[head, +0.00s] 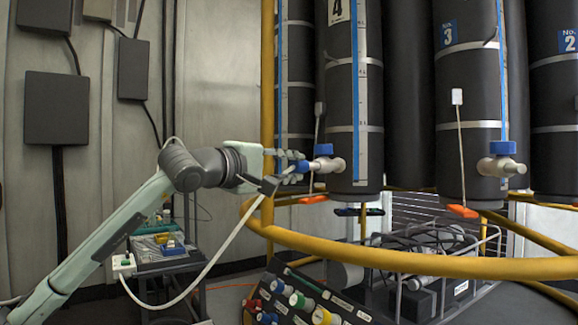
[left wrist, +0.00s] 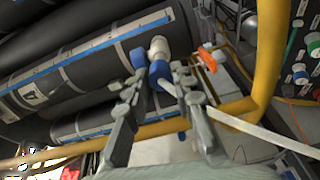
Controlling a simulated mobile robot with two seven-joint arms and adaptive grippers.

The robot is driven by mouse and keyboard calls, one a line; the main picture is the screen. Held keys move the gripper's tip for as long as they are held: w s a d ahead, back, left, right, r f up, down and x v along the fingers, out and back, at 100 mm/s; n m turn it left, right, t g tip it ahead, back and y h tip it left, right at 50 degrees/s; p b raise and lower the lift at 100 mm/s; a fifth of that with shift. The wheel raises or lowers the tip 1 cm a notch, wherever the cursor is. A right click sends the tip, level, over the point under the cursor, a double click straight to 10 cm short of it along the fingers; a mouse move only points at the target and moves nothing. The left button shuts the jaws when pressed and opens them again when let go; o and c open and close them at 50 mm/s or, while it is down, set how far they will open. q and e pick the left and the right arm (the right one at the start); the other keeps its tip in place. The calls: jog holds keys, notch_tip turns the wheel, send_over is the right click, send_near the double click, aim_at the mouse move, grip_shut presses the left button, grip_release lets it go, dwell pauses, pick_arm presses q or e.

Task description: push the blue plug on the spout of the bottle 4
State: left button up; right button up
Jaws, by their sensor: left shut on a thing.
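Bottle 4 (head: 341,90) is a tall dark cylinder with a blue strip, also in the left wrist view (left wrist: 85,65). Its pale spout (head: 335,165) points left near its foot and carries a blue cap (head: 323,149). My left gripper (head: 296,163) is shut on the blue plug (head: 303,167), level with the spout. In the left wrist view the plug (left wrist: 160,71) lies between the fingers (left wrist: 160,80), in line with the spout (left wrist: 158,46). Plug and spout look to meet; how far the plug sits on is hidden. A white hose (head: 235,229) trails from the gripper.
A yellow rail (head: 400,264) curves below and in front of the bottles, with a yellow post (head: 267,110) behind my gripper. Bottle 3 (head: 467,90) stands to the right with its own capped spout. A cart (head: 170,262) stands lower left.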

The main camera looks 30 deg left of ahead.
pick_arm(q)
jog(key=shift+w, duration=0.2)
jog(key=o, duration=1)
jog(key=shift+c, duration=0.2)
jog(key=shift+s+a+f, duration=0.1)
jog(key=shift+s+a, duration=0.05)
jog(key=shift+s, duration=0.25)
jog(key=s, duration=0.3)
jog(key=s+a, duration=0.1)
jog(key=s, duration=0.7)
